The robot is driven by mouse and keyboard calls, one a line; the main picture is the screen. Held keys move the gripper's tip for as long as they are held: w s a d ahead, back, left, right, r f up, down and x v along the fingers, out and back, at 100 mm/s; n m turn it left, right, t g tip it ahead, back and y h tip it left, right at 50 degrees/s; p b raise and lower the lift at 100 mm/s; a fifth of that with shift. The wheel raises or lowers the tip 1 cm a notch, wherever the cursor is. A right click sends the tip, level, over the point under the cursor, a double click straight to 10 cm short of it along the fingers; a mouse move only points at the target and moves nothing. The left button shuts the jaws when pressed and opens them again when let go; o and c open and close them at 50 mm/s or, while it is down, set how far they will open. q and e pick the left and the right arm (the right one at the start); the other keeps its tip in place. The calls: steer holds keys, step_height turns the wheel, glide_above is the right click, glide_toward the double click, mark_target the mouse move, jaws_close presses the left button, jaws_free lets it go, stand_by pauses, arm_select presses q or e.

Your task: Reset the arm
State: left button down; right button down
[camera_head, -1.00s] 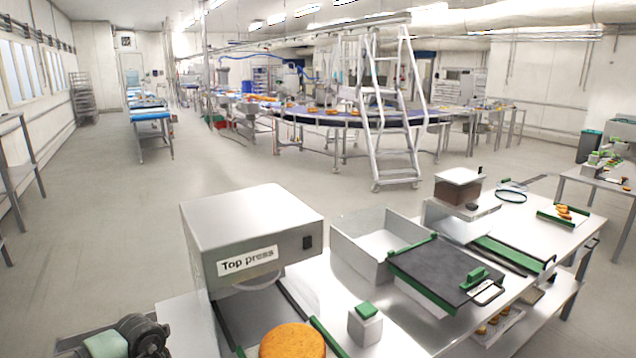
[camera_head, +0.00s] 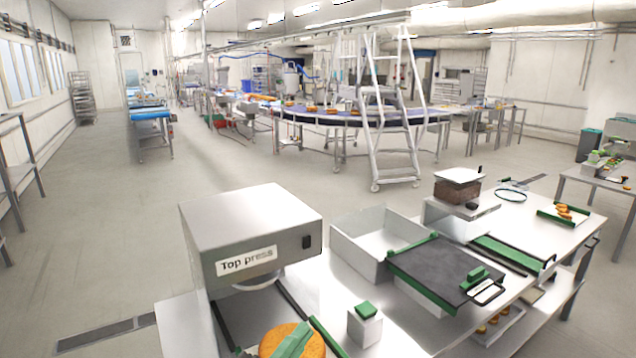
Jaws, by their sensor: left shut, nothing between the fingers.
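My left gripper (camera_head: 292,341) shows at the bottom edge as a pale green shape, its fingers shut and empty. It overlaps the orange round (camera_head: 268,347) in the picture; I cannot tell whether it touches it. The rest of the left arm is out of the frame. My right gripper is not in view.
A white block with a green top (camera_head: 365,326) stands right of the round. Beyond it are an open white bin (camera_head: 352,262) and a dark green-edged board with a handle (camera_head: 440,268).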

arm_select(q)
steer(key=s+a+f+n+g+y, duration=0.3)
steer(key=s+a+f+n+y, duration=0.1)
steer(key=a+f+n+y, duration=0.85)
steer(key=s+a+f+n+g, duration=0.2)
steer(key=s+f+g, duration=0.2)
steer(key=s, duration=0.4)
steer(key=s+a+f+n+g+h, duration=0.1)
steer(key=s+f+g, duration=0.25)
steer(key=s, duration=0.35)
steer(key=s+a+f+n+g, duration=0.25)
steer(key=s+f, duration=0.25)
steer(key=s, duration=0.3)
step_height(320, 180, down, 28)
steer(key=s+m+g+b, duration=0.1)
steer(key=g+b, duration=0.1)
steer(key=b, duration=0.2)
steer(key=s+a+f+g+b, duration=0.1)
steer(key=s+a+f+b, duration=0.1)
steer(key=s+f, duration=1.5)
step_height(320, 180, down, 3)
steer(key=shift+f+b, duration=0.15)
steer(key=shift+b, duration=0.3)
steer(key=shift+s+a, duration=0.1)
